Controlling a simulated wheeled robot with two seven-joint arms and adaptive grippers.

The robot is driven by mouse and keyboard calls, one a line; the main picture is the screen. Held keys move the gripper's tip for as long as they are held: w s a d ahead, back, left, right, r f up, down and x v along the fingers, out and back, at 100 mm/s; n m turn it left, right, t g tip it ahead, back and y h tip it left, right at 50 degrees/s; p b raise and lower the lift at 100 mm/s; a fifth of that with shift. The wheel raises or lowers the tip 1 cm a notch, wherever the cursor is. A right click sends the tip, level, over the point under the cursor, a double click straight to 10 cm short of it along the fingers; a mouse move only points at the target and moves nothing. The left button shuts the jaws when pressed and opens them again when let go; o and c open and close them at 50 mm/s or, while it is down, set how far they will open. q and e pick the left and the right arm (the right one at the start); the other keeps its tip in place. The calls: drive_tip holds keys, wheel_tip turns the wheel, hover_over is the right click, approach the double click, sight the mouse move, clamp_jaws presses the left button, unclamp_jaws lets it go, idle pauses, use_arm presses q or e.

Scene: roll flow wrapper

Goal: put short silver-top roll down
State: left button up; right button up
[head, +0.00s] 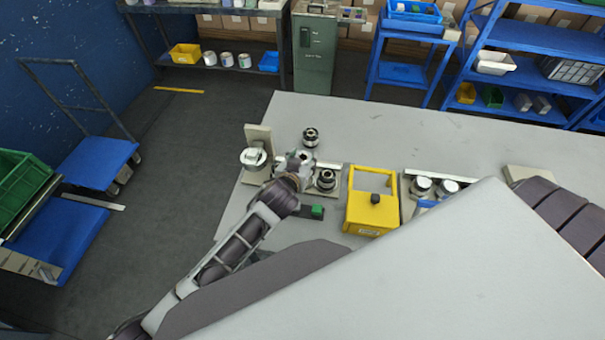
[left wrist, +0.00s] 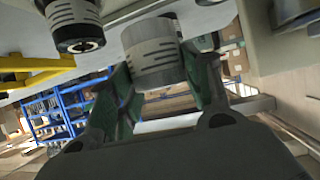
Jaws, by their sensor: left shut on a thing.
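My left gripper (head: 297,162) is over the left part of the grey table (head: 400,115). It is shut on the short silver-top roll, a light grey cylinder with rows of dark slots (left wrist: 152,52), between the green-padded fingers in the left wrist view (left wrist: 160,95). In the head view the gripper mostly hides this roll. I cannot tell whether its base touches a surface. A black and silver roll (head: 311,137) stands just behind the gripper. Another dark roll (head: 326,180) sits at its right. My right gripper is not in view.
A pale stand with a white roll (head: 253,158) is left of the gripper. A yellow frame box (head: 370,218) stands to the right, then silver-topped rolls (head: 421,186). A green block (head: 317,211) lies in front. The table's back right is clear.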

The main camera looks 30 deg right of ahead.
use_arm(q)
drive_tip(key=shift+f, duration=1.45)
drive_tip(key=shift+f, duration=0.1)
drive_tip(key=shift+f, duration=1.75)
drive_tip(key=shift+f, duration=0.15)
drive_tip(key=o, duration=0.8)
drive_tip(key=shift+r, duration=0.2)
drive_tip(key=shift+v, duration=5.95)
